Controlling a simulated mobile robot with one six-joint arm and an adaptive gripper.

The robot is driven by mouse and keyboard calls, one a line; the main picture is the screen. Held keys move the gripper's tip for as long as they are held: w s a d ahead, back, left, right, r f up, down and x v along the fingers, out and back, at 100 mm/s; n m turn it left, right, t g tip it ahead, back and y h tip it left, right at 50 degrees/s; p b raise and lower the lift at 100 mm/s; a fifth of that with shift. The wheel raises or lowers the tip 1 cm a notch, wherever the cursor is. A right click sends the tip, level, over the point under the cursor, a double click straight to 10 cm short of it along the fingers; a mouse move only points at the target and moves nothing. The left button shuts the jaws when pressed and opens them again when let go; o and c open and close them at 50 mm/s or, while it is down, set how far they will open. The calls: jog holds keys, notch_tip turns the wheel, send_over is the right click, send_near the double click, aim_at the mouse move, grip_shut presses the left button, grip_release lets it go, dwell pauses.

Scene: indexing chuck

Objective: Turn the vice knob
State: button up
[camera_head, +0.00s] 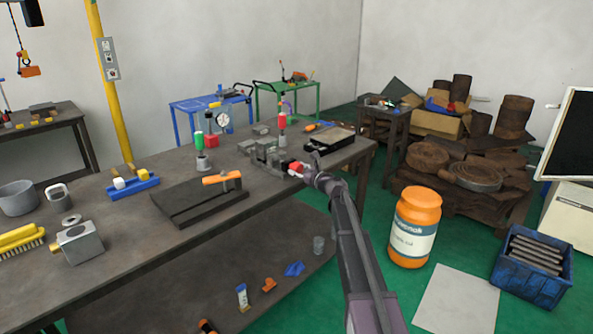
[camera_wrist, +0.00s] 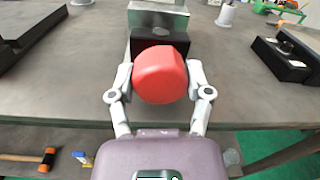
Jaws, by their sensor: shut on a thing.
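The vice (camera_head: 262,154) is a grey metal block assembly on the workbench, right of the middle of its top; its body also shows in the wrist view (camera_wrist: 158,17). The vice knob (camera_wrist: 160,75) is red and rounded, at the near end of the vice, in front of a dark block. It shows small in the head view (camera_head: 295,168). My gripper (camera_wrist: 160,82) has one finger on each side of the knob and is shut on it. In the head view my gripper (camera_head: 306,172) is at the bench's front edge, partly hiding the knob.
The dark workbench (camera_head: 110,240) carries a flat plate with an orange-handled tool (camera_head: 222,178) left of the vice. A black tray (camera_head: 330,139) lies to its right. An orange jar (camera_head: 415,228) and a blue crate (camera_head: 531,268) stand on the green floor to the right.

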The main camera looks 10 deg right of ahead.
jog(key=shift+a+n, duration=0.1)
jog(key=shift+n, duration=0.2)
jog(key=shift+n, duration=2.1)
jog(key=shift+w, duration=0.1)
jog(key=o, duration=1.1)
jog(key=shift+a, duration=0.1)
jog(key=shift+o, duration=0.2)
jog(key=v, duration=1.2)
